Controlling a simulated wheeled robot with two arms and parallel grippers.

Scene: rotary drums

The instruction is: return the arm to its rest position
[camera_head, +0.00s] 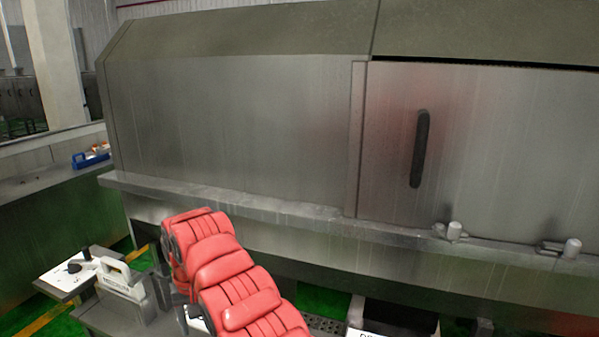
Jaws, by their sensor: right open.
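My right arm (238,278), in a red padded cover, reaches up and left from the bottom edge of the head view. It bends downward at its far end, in front of the long metal drum housing (235,115). My right gripper (168,288) hangs below that end, partly hidden by the arm. Its fingers are hard to make out, and I see nothing held in it. It is close to a white device with a handle (124,280); I cannot tell whether they touch. My left gripper is not in view.
A ledge (290,212) runs along the housing's front. A door with a black handle (420,148) is at right, with small fittings (455,231) below. A small white stand (68,275) is at lower left. A blue item (91,158) lies on the left counter (40,182).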

